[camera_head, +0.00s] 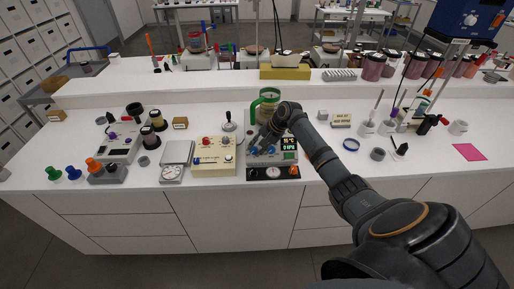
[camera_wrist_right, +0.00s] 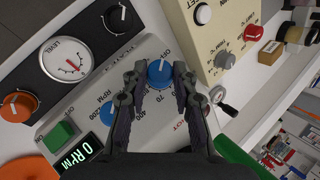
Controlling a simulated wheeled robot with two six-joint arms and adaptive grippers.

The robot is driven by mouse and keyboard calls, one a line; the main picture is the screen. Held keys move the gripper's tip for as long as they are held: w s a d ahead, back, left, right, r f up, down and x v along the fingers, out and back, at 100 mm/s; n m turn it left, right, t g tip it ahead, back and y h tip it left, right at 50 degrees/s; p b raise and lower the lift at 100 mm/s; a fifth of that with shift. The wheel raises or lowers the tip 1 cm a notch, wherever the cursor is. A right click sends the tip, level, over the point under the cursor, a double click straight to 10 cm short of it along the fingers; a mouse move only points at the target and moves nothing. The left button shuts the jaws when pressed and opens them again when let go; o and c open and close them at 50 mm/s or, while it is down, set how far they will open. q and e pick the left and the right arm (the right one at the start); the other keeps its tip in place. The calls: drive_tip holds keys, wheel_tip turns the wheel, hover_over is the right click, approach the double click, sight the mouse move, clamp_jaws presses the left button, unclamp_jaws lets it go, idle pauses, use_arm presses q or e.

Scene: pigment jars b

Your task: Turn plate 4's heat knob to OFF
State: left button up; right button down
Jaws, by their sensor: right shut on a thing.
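The grey hot plate unit (camera_head: 287,157) stands on the bench with a lit display (camera_head: 289,146). In the right wrist view its blue heat knob (camera_wrist_right: 160,74) sits beside the printed HOT and OFF lettering, with a white pointer mark toward the top of the picture. My right gripper (camera_wrist_right: 159,80) has its two dark fingers on either side of this knob, shut on it. In the head view my right gripper (camera_head: 265,141) reaches down over the unit and covers part of its face. My left gripper is not in view.
A beige box (camera_head: 214,157) with knobs stands to the left. A green-handled glass vessel (camera_head: 266,98) stands behind.

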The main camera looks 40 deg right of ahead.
drive_tip(key=shift+f, duration=0.1)
drive_tip(key=c, duration=1.1)
unclamp_jaws()
drive_tip(key=shift+o, duration=0.2)
drive_tip(key=v, duration=1.2)
